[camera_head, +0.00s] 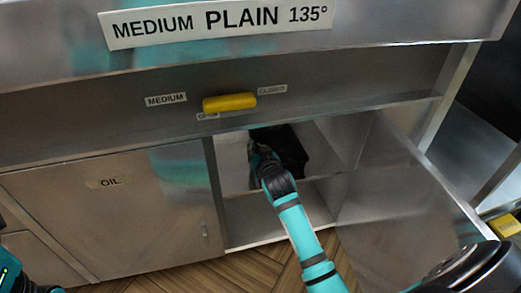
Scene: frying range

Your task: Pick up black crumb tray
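The black crumb tray (290,147) is inside the open compartment of the frying range, on its upper level. My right arm reaches into the compartment from the lower right. My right gripper (254,149) is at the left side of the tray, overlapping its edge in the picture. Its fingers are small and dark against the tray, so I cannot tell whether they are shut on it or only beside it. Part of my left arm shows in the bottom left corner; its gripper is out of view.
The compartment's door (400,200) stands open at the right. The closed OIL door (120,210) is at the left. A yellow handle (229,102) sticks out above the opening, below the MEDIUM PLAIN 135° sign (215,22). A yellow object (505,225) is at the right edge.

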